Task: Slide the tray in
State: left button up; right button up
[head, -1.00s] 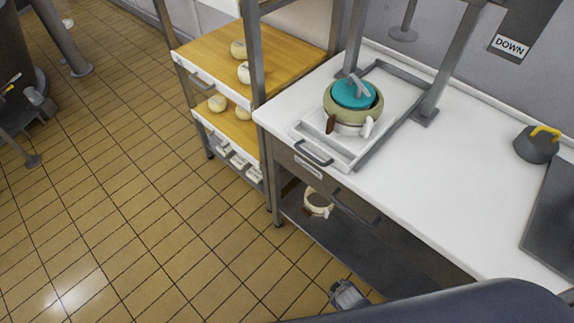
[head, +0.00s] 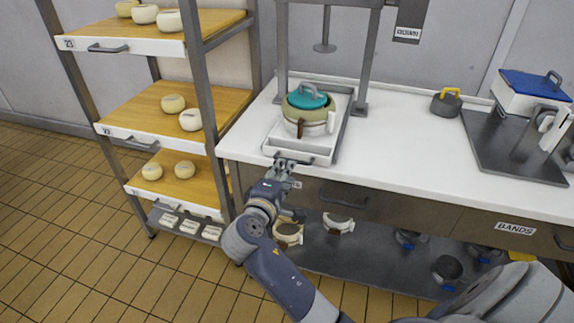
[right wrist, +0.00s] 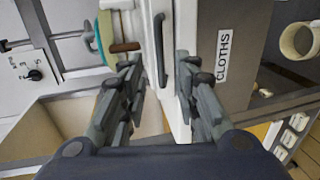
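The white tray (head: 272,141) lies on the counter in a grey frame (head: 343,122) under the press, its front end near the counter's front edge. A round mould (head: 318,129) with a pale green band and a teal lid (head: 306,97) stands on it. The tray's dark handle (head: 296,161) faces me. My right gripper (head: 284,168) is at this handle. In the right wrist view, my right gripper (right wrist: 158,78) is open, with the handle (right wrist: 160,48) between and just beyond its fingertips. I see no contact. My left gripper is not in view.
A drawer labelled CLOTHS (right wrist: 223,55) is under the counter (head: 420,145). A rack with cheeses on wooden shelves (head: 165,122) stands at the left. A yellow-handled weight (head: 446,104) and a dark mat (head: 497,150) are further right. Moulds (head: 338,223) sit on the lower shelf.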

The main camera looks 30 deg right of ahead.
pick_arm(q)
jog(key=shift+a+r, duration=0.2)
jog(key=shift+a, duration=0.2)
pick_arm(e)
jog(key=x, duration=0.8)
jog(key=shift+w+f, duration=0.1)
jog(key=shift+w, duration=0.05)
grip_shut()
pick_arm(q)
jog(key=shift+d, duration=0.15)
